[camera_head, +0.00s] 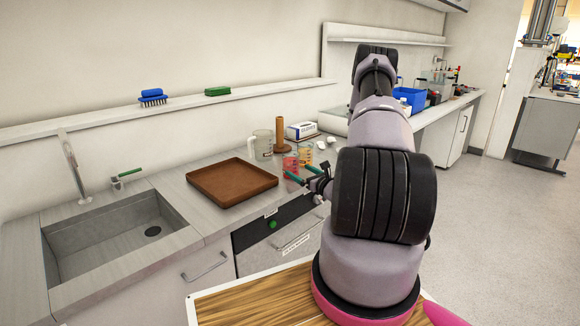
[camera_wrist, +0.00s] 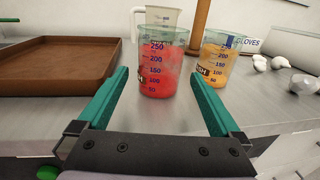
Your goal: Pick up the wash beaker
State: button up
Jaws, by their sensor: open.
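A clear beaker with red liquid (camera_wrist: 161,70) stands upright on the counter, straight ahead between my fingers in the wrist view; in the head view it is the red beaker (camera_head: 290,163). A beaker with orange-yellow liquid (camera_wrist: 216,62) stands behind it to the right, and also shows in the head view (camera_head: 305,155). Its dark label is partly legible, seemingly ending in "SH"; the red beaker's label is mostly turned away. My gripper (camera_wrist: 160,76) is open and empty, its teal fingers pointing at the red beaker, apparently short of it.
A brown tray (camera_head: 232,182) lies to the left. A clear handled jug (camera_head: 262,145) and a brown post (camera_head: 281,132) stand behind the beakers. A gloves box (camera_head: 301,130) and small white lumps (camera_wrist: 275,62) are to the right. A sink (camera_head: 110,235) is far left.

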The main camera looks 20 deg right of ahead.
aim_at(296, 168)
jog(key=shift+w+a, duration=0.2)
jog(key=shift+w, duration=0.8)
jog(key=shift+w+a, duration=0.15)
jog(key=shift+w, duration=0.8)
jog(key=shift+w+a, duration=0.2)
jog(key=shift+w, duration=0.8)
jog(key=c, duration=1.3)
jog(key=shift+o, duration=0.2)
jog(key=shift+r, duration=0.15)
